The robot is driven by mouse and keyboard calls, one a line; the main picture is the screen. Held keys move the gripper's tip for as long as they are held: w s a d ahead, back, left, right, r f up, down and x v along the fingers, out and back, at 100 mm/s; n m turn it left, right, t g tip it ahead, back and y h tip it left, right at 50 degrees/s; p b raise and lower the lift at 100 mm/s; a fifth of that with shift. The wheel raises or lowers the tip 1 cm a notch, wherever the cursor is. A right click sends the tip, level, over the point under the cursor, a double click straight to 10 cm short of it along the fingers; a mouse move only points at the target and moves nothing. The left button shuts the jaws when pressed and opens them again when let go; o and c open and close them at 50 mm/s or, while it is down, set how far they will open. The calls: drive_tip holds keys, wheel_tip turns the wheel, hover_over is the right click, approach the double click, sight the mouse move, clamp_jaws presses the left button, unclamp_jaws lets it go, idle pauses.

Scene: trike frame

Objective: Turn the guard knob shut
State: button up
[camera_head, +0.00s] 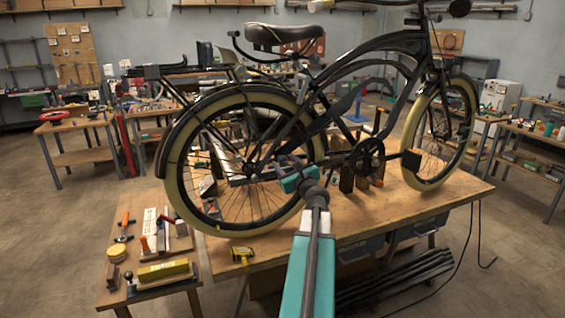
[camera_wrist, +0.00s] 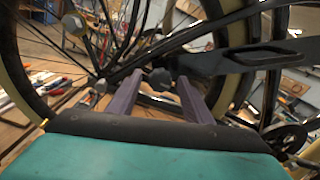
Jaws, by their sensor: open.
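A dark lobed knob (camera_wrist: 160,78), which looks like the guard knob, shows in the wrist view between and beyond my finger tips. My gripper (camera_wrist: 160,84) is open, with its two purple-grey fingers on either side of the knob in the picture. I cannot tell whether they touch it. The long dark chain guard (camera_wrist: 235,60) runs right from near the knob. In the head view my gripper (camera_head: 283,161) is beside the rear wheel hub, and the knob cannot be made out there.
The cruiser bicycle (camera_head: 300,110) stands upright on a wooden bench (camera_head: 420,215). Its rear wheel (camera_head: 180,165) and spokes are close to my gripper. A low side table (camera_head: 120,285) with tools stands at the left. Open floor lies around the bench.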

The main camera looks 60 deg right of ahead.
drive_tip(key=shift+w+d, duration=0.45)
drive_tip(key=shift+w, duration=0.15)
